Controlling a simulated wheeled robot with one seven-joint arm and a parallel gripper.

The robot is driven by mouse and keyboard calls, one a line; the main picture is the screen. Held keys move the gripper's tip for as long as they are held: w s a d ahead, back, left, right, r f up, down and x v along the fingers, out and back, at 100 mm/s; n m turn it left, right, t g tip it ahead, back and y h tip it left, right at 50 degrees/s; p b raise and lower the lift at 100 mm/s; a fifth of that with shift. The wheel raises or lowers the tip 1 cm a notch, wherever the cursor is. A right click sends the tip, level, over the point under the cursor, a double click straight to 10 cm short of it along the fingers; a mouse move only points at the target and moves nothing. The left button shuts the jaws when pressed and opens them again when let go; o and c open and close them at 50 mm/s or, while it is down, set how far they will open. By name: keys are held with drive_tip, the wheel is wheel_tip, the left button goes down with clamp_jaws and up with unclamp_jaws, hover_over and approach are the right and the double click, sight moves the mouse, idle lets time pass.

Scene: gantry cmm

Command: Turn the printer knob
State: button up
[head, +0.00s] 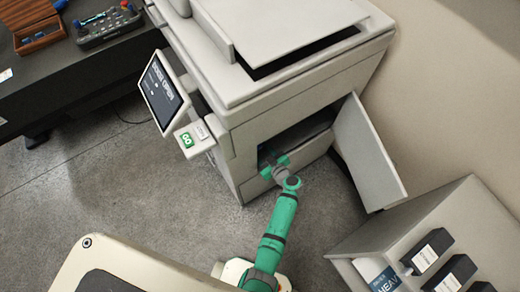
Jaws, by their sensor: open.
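The printer (236,150) is a large pale machine with its side door (368,155) swung open to the right. A dark opening (300,140) shows behind the door. My green arm reaches up from the bottom of the head view, and my gripper (271,163) is at the lower left of this opening. The gripper is open, and I see nothing between its fingers. The printer knob cannot be made out; the inside of the opening is dark and partly covered by my gripper.
A tilted screen (163,92) and a panel with a green button (187,140) stick out on the printer's left. A pale cabinet with dark cartridges (432,250) stands at lower right. A dark bench (60,75) holds tools at upper left. Grey floor (120,190) is clear at left.

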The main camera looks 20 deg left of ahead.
drive_tip(key=c, duration=0.8)
drive_tip(key=shift+o, duration=0.2)
drive_tip(key=shift+w, duration=0.1)
drive_tip(key=m+g+y, duration=0.1)
drive_tip(key=m, duration=0.2)
drive_tip(key=shift+w+d+g, duration=0.1)
drive_tip(key=shift+g, duration=0.2)
drive_tip(key=m+g+y, duration=0.1)
drive_tip(key=m, duration=0.1)
drive_tip(key=shift+f+m+y, duration=0.1)
drive_tip(key=shift+m+y, duration=0.2)
drive_tip(key=m+y, duration=0.1)
drive_tip(key=m, duration=0.1)
drive_tip(key=m+g+y, duration=0.1)
drive_tip(key=m, duration=0.1)
drive_tip(key=shift+w+d+f, duration=0.1)
drive_tip(key=shift+w+f, duration=0.05)
drive_tip(key=shift+f+m+y, duration=0.1)
drive_tip(key=shift+m+y, duration=0.6)
drive_tip(key=shift+m, duration=0.6)
